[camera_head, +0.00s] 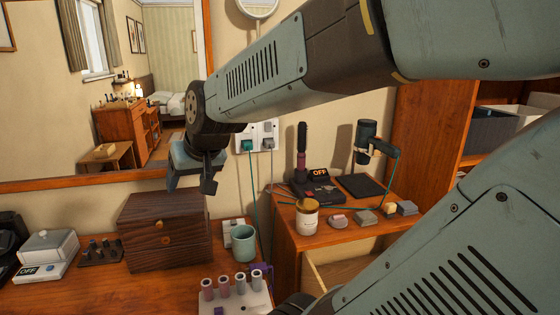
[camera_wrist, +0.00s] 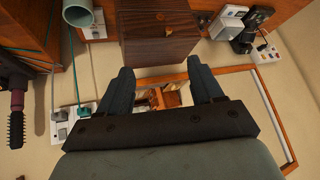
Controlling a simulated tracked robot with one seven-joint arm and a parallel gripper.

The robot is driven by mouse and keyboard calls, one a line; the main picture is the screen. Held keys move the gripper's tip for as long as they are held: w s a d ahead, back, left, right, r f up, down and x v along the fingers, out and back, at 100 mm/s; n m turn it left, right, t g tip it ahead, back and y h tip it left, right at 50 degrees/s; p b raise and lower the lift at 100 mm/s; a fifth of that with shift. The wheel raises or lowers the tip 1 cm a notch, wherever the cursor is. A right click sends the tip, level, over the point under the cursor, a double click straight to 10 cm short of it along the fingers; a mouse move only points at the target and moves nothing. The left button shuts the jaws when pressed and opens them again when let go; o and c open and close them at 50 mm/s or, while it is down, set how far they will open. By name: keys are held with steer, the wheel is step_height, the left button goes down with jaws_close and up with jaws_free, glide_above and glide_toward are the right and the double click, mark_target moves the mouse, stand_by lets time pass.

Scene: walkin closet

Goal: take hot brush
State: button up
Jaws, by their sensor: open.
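The hot brush (camera_head: 302,142) has a dark bristled barrel and a mauve handle. It stands upright in a black base (camera_head: 322,195) beside an "OFF" display, on the raised wooden cabinet right of centre. In the wrist view the brush (camera_wrist: 16,118) shows at the far left edge, bristles pointing down in the picture. My gripper (camera_head: 188,186) is open and empty, pointing down in front of the mirror, above and behind the dark wooden box, well to the left of the brush. In the wrist view its two fingers (camera_wrist: 158,78) are spread apart with nothing between them.
A hair dryer (camera_head: 366,140) with a teal cord stands right of the brush. A jar (camera_head: 307,217) and small blocks stand in front. Wall sockets (camera_head: 257,137) with plugs are behind. The dark wooden box (camera_head: 163,232), teal mug (camera_head: 244,244) and white tube holder (camera_head: 235,299) occupy the lower counter.

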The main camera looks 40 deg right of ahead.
mark_target(298, 164)
steer(key=w+d+f+m+t+h, duration=0.2)
steer(key=w+d+f+m+h, duration=0.15)
steer(key=w+d, duration=0.55)
steer(key=w+d+f+m+t+h, duration=0.15)
steer(key=w+d+f+m, duration=0.25)
steer(key=w+d, duration=0.45)
steer(key=s+d+f+m+g+h, duration=0.1)
steer(key=d+h, duration=0.3)
steer(key=d, duration=0.6)
steer(key=s+d+f+m+g+h, duration=0.1)
steer(key=d+f+m+g+h, duration=0.1)
steer(key=d, duration=0.8)
steer(key=s+d+f+m+g+h, duration=0.1)
steer(key=d+f+h, duration=0.4)
steer(key=d, duration=0.5)
steer(key=shift+s+d+m+g+h, duration=0.2)
steer(key=shift+m+g+h, duration=0.55)
steer(key=shift+g+h, duration=0.25)
steer(key=shift+s+x, duration=0.15)
steer(key=shift+x, duration=1.2)
steer(key=shift+s+x, duration=0.1)
steer(key=shift+x, duration=1.2)
steer(key=shift+r, duration=0.1)
steer(key=shift+c, duration=0.3)
jaws_close()
